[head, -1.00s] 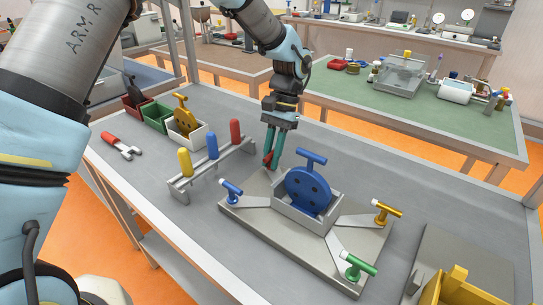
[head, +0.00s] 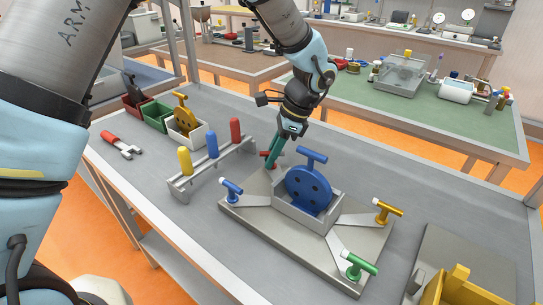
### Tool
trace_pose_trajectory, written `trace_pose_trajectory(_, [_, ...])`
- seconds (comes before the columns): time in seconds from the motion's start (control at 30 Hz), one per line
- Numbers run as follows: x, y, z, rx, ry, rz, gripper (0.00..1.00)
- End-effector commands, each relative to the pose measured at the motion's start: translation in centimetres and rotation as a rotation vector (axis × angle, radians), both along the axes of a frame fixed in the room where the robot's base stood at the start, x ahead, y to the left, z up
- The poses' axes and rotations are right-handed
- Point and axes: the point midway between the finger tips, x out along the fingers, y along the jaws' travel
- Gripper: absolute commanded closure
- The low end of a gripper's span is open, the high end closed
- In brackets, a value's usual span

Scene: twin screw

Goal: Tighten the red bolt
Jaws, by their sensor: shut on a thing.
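The red bolt (head: 265,154) shows only in part at the back corner of the grey metal plate (head: 255,210). My gripper (head: 270,160) reaches down to it from above, tilted, and its teal fingers are shut on it. The fingers hide most of the bolt, so I cannot tell how deep it sits. A blue disc with a T-handle (head: 309,188) stands upright in a grey holder in the middle of the plate.
A rack (head: 213,170) with yellow, blue and red handles stands left of the plate. A red-handled tool (head: 121,144) lies farther left. Small bins (head: 188,133), one with a yellow disc, stand at the back left. A yellow container (head: 462,288) is at the front right.

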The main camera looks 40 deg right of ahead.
Motion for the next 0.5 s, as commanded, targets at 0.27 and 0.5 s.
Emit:
trace_pose_trajectory(0.27, [-0.05, -0.16, 0.12, -0.005, -0.002, -0.265, 1.0])
trace_pose_trajectory(0.5, [-0.05, -0.14, 0.13, -0.005, -0.002, -0.488, 1.0])
